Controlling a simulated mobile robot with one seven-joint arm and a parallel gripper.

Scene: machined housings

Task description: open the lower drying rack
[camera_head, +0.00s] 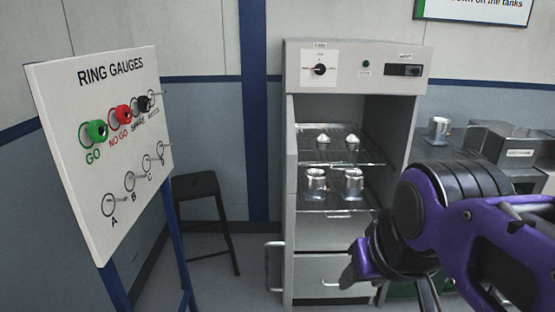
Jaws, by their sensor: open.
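The drying cabinet (290,150) stands open at the front in the middle of the view. Its lower drying rack (335,208) is a wire shelf inside the cabinet, and two shiny metal housings (316,181) stand upright on it. The upper rack (370,157) above it holds two small pale pieces (323,138). My gripper (350,277) is at the lower right, in front of the cabinet's lower part and below the lower rack in the picture. It is open and appears empty; its fingers are only partly visible.
A drawer with a handle (318,268) is under the racks. A pale panel with a handle (275,262) is at the cabinet's lower left. A gauge board (95,175) and a dark stool (198,185) stand left. A bench (425,153) with a metal housing (439,127) is at right.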

